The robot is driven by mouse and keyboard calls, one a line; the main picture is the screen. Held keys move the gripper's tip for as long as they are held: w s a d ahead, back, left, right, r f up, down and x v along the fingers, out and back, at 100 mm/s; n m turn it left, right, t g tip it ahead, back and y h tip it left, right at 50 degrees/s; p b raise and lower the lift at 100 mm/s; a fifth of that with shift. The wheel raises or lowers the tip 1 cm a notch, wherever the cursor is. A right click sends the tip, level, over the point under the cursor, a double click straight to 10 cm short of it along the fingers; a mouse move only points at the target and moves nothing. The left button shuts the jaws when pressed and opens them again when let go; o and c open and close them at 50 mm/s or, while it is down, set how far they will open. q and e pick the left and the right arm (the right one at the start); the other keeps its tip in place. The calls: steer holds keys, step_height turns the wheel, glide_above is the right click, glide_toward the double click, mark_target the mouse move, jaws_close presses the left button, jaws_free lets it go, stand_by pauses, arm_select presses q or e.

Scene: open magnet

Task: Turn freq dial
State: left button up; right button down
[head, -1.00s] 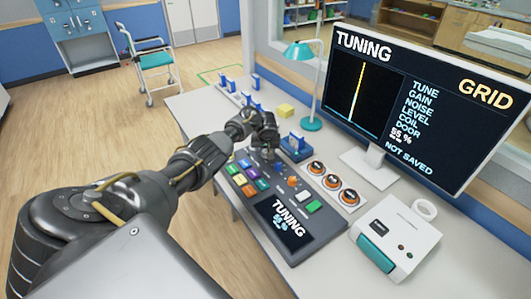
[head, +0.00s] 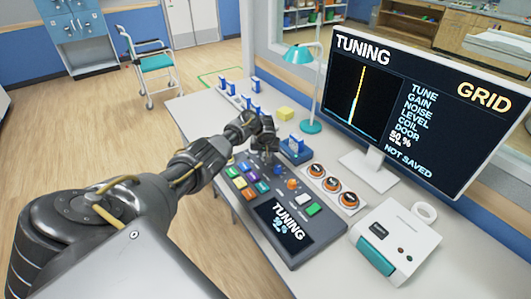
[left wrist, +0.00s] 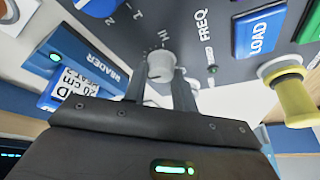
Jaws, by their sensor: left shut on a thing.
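The freq dial (left wrist: 160,65) is a light grey round knob on the dark console panel, beside the printed word FREQ in the left wrist view. My left gripper (head: 268,157) is shut on the dial, with one finger on each side of it. In the head view the gripper hides the dial at the far end of the console (head: 318,245). The monitor (head: 440,95) shows TUNING, GRID, a yellow vertical trace, NOT SAVED and a percentage that looks like 50. The console's screen also reads TUNING. My right gripper is not in view.
A blue reader (left wrist: 88,62) and a blue LOAD button (left wrist: 260,33) flank the dial. A yellow knob (left wrist: 291,97) sticks out nearby.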

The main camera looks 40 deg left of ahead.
arm_select(q)
steer(key=m+p, duration=0.1)
steer(key=m, duration=0.1)
steer(key=shift+m+t+h, duration=0.3)
steer(key=shift+h, duration=0.1)
steer(key=shift+a+m+h, duration=0.1)
steer(key=shift+m+h, duration=0.3)
steer(key=shift+m, duration=0.8)
steer(key=shift+s, duration=0.1)
steer(key=o, duration=1)
